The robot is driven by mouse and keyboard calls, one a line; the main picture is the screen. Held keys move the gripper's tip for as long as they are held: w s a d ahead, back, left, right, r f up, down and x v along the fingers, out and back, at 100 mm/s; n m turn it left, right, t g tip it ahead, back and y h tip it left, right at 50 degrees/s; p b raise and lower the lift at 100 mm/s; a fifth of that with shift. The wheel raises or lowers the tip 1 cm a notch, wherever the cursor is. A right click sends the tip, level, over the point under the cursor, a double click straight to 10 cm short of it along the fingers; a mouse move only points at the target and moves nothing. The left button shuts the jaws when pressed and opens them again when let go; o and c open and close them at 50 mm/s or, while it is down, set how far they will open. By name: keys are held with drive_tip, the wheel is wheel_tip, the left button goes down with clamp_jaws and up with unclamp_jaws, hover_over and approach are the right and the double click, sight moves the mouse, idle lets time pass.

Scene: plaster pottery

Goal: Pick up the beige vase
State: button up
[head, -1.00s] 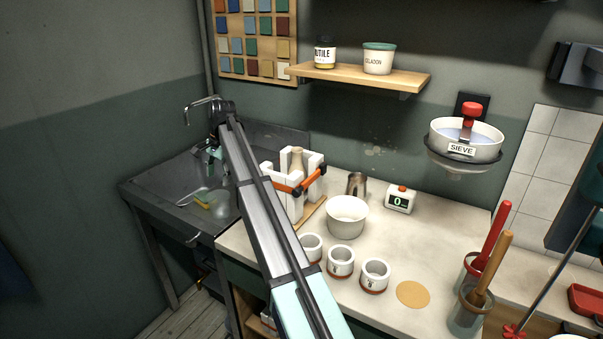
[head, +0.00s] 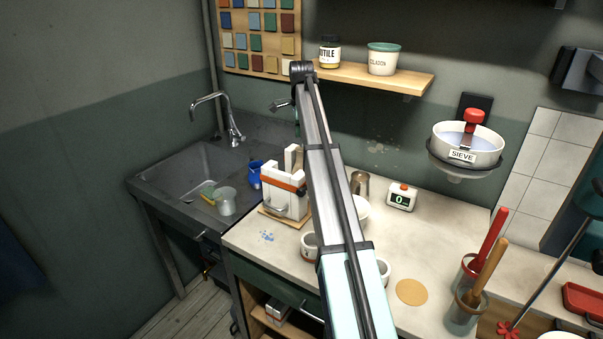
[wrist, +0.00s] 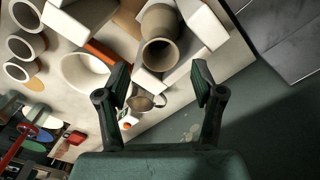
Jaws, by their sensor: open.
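The beige vase (wrist: 160,25) shows in the wrist view with its round dark mouth facing me. It stands among white plaster mold blocks (wrist: 207,22). In the head view the white mold (head: 283,203) has an orange strap around it, and my arm hides part of the vase. My gripper (wrist: 160,82) is open and empty. Its two dark fingers are spread on either side, and the vase mouth shows beyond them, apart from both pads. I cannot tell the exact height of the fingers over the mouth.
A metal cup (head: 360,186), a timer (head: 401,198), a white bowl (wrist: 84,74) and several mugs stand beside the mold. A sink (head: 190,165) lies left, with a blue cup (head: 254,173) near it. A shelf (head: 345,78) with jars hangs behind.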

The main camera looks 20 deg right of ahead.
sight(301, 160)
drive_tip(key=shift+f+p, duration=1)
drive_tip(key=shift+f, duration=3.8)
drive_tip(key=c, duration=1)
